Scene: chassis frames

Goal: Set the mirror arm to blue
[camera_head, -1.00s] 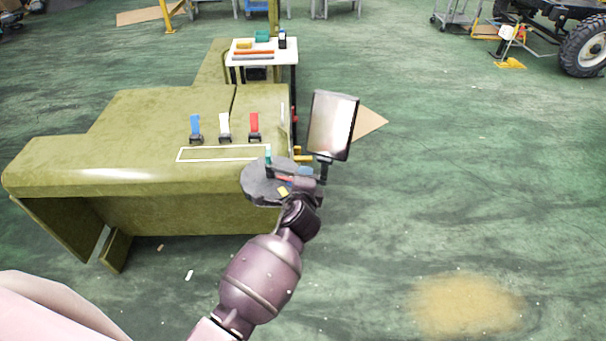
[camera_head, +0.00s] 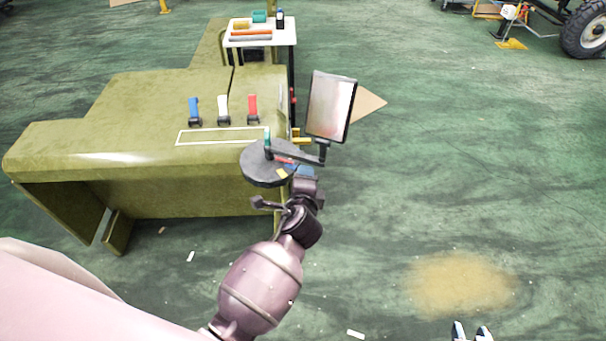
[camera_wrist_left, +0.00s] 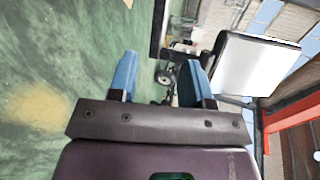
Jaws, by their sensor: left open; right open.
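The mirror (camera_head: 331,106) stands upright on a dark post at the right end of the mirror arm (camera_head: 298,157). The arm reaches right from a teal-topped pivot (camera_head: 267,139) on a round dark disc (camera_head: 258,168) at the vehicle's corner. A yellow mark (camera_head: 282,173) and a red mark (camera_head: 284,160) show on the disc; I cannot clearly make out a blue mark. My left gripper (camera_head: 300,171) is just below the arm, partly hidden. The left wrist view shows its blue fingers (camera_wrist_left: 160,80) open and empty, with the mirror (camera_wrist_left: 255,65) beyond. My right gripper (camera_head: 471,332) is open and empty over the floor.
Blue (camera_head: 194,107), white (camera_head: 223,105) and red (camera_head: 253,105) tabs stand on the green vehicle body (camera_head: 130,100). A white table (camera_head: 262,38) with small items is behind. The floor at right is mostly clear.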

